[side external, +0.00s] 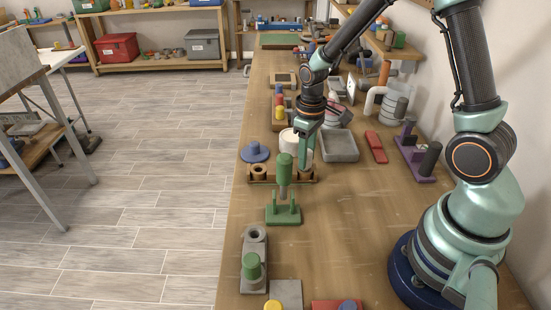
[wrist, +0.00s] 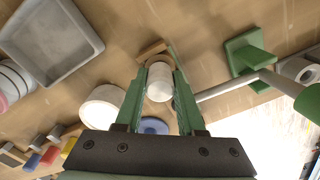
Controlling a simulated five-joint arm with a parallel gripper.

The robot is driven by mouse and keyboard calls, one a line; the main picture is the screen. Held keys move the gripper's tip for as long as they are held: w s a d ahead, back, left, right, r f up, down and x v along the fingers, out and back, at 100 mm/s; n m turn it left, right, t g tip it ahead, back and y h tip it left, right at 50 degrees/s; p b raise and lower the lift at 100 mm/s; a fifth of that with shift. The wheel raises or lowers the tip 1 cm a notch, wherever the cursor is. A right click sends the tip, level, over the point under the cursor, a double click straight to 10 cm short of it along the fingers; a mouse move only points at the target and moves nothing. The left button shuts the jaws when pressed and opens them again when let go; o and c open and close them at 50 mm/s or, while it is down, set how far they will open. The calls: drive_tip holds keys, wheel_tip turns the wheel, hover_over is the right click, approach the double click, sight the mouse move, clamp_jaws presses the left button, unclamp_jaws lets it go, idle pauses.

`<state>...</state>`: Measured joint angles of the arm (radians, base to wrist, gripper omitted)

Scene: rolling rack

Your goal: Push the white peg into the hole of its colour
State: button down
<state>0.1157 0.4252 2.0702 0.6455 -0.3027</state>
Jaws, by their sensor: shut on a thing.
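The white peg (wrist: 160,83) is a short white cylinder, seen in the wrist view between the two green fingers of my gripper (wrist: 160,72). My gripper (side external: 304,155) is shut on it and points down over the right part of a brown wooden block (side external: 282,179). A round socket (side external: 259,171) shows at the block's left end. Part of brown wood (wrist: 152,51) shows just beyond the peg in the wrist view. The hole under the peg is hidden, and I cannot tell whether the peg has entered one.
A large white cylinder (wrist: 102,107) stands close beside my gripper. A green stand (side external: 283,214) is in front. A grey tray (side external: 339,147) lies to the right.

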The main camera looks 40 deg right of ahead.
drive_tip(key=shift+f, duration=0.6)
drive_tip(key=shift+c, duration=2.2)
unclamp_jaws()
drive_tip(key=shift+r, duration=0.15)
wheel_tip(320, 180, up, 12)
drive_tip(key=shift+f, duration=0.1)
drive_tip(key=s+a+r+m+t, duration=0.2)
drive_tip(key=s+a+r+t, duration=0.2)
drive_tip(key=s+r, duration=0.4)
drive_tip(key=shift+a+r+t, duration=0.15)
drive_tip(key=shift+r+t, duration=0.5)
drive_tip(key=shift+t, duration=0.15)
